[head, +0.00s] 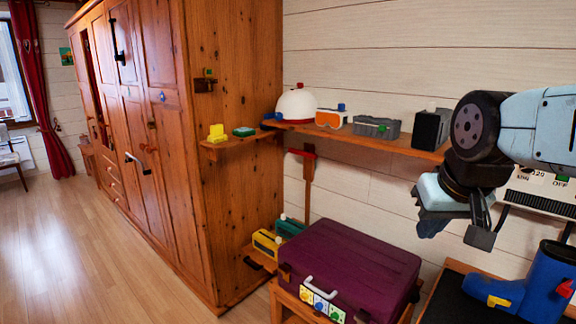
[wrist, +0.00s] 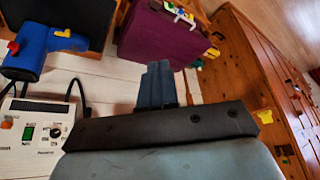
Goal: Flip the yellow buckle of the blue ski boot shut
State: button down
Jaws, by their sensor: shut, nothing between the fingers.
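The blue ski boot (head: 541,284) stands at the lower right of the head view, its toe pointing left. Its yellow buckle (head: 499,301) is on the toe part, and a red buckle (head: 565,288) is on the shaft. In the wrist view the boot (wrist: 32,52) is at the upper left, with the yellow buckle (wrist: 62,33) small there. I cannot tell the buckle lever's exact angle. My gripper (head: 432,230) is shut and empty, above and to the left of the boot, apart from it. Its closed fingers (wrist: 160,68) show in the wrist view.
The boot rests on a dark-topped bench (head: 451,298). A purple suitcase (head: 349,262) lies left of it. A white control box (head: 540,190) with cables is on the wall behind the boot. A shelf (head: 368,135) holds a helmet and several boxes. Floor at left is clear.

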aim_at(492, 300)
jog(key=u, duration=0.4)
jog(key=k, duration=0.85)
jog(key=z, duration=0.65)
